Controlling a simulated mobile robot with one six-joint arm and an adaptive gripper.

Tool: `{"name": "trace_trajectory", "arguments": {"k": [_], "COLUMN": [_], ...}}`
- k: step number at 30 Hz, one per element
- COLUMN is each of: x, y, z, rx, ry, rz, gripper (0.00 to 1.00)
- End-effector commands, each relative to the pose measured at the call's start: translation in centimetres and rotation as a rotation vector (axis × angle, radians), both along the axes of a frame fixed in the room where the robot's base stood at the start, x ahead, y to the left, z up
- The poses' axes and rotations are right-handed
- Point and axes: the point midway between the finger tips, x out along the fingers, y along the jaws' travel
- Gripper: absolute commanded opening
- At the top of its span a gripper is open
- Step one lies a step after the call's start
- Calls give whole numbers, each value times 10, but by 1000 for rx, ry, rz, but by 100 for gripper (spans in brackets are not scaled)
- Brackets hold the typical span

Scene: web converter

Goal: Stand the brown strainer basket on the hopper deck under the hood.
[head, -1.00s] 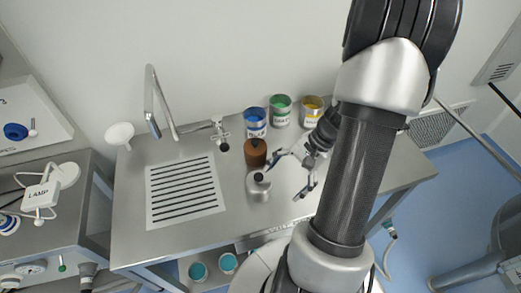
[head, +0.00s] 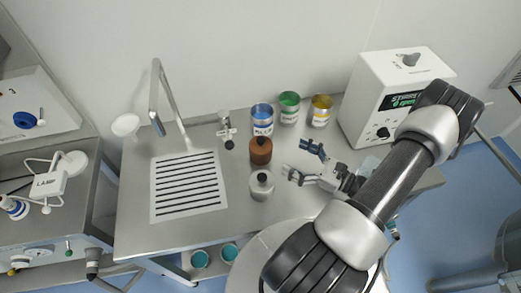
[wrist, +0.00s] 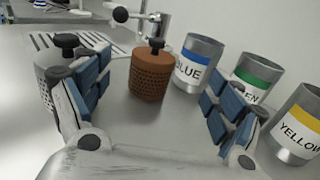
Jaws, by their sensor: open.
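The brown strainer basket (head: 260,151), a perforated cylinder with a dark knob on top, stands upright on the steel bench. It also shows in the wrist view (wrist: 150,76), ahead of and between the two fingers. My gripper (head: 301,160) is open and empty, to the right of the basket and apart from it. A similar grey basket (head: 261,186) with a black knob stands in front of the brown one. It is partly hidden by the left finger in the wrist view (wrist: 45,85). I cannot make out a hopper deck or hood for certain.
Blue (head: 262,121), green (head: 289,108) and yellow (head: 320,111) labelled cans stand behind the brown basket. A small valve (head: 226,132) is at its left. A slotted panel (head: 188,186) and a bent pipe (head: 157,95) are further left. A white box (head: 395,95) stands back right.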

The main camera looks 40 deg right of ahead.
Motion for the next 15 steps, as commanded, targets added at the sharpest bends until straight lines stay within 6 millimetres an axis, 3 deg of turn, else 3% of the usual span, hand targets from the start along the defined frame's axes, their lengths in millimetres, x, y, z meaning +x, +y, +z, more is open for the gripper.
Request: {"name": "trace_trajectory", "arguments": {"k": [7, 15], "x": [50, 71], "y": [19, 26], "z": [-1, 0], "rx": [0, -1], "ry": [1, 1], "rz": [7, 3], "gripper": [86, 86]}}
